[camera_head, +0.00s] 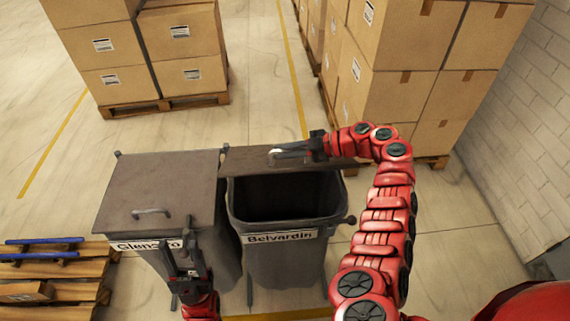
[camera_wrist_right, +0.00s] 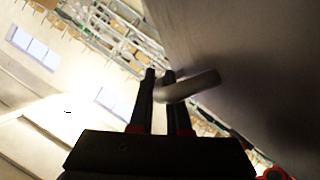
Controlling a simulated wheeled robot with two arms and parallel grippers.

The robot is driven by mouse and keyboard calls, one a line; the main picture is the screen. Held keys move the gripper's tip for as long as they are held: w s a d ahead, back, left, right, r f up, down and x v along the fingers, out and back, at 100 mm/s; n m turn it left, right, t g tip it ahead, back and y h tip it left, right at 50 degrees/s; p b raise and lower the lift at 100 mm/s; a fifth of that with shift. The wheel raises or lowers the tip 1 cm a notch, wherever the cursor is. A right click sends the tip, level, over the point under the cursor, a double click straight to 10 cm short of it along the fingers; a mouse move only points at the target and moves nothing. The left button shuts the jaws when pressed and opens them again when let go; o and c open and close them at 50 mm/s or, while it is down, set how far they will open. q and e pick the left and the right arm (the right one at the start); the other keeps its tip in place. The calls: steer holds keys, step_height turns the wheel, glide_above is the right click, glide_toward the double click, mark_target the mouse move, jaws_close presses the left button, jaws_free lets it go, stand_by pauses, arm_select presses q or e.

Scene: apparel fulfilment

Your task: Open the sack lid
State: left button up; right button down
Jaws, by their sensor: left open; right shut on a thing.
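Two dark grey bins with lids stand side by side in the head view. The right bin (camera_head: 305,235), labelled "Belvardin", has an open top and a dark interior. Its brown lid (camera_head: 240,162) is raised behind the opening. My right gripper (camera_head: 274,153) is at that lid, shut on its curved handle, which shows between the fingers in the right wrist view (camera_wrist_right: 195,86). The left bin's lid (camera_head: 160,185) lies closed, with its handle (camera_head: 151,212) near the front. My left gripper (camera_head: 177,244) is open and empty at the left bin's front, partly covering its label.
Pallets of stacked boxes (camera_head: 190,75) stand at the back left, and more boxes (camera_head: 400,95) at the back right. A wooden pallet (camera_head: 75,268) lies at the lower left. A white brick wall (camera_head: 530,140) bounds the right. Floor between the stacks is clear.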

steer(key=shift+w+a+r, duration=0.15)
steer(key=shift+w+r, duration=0.3)
steer(key=shift+r, duration=0.15)
steer(key=c, duration=0.9)
jaws_free()
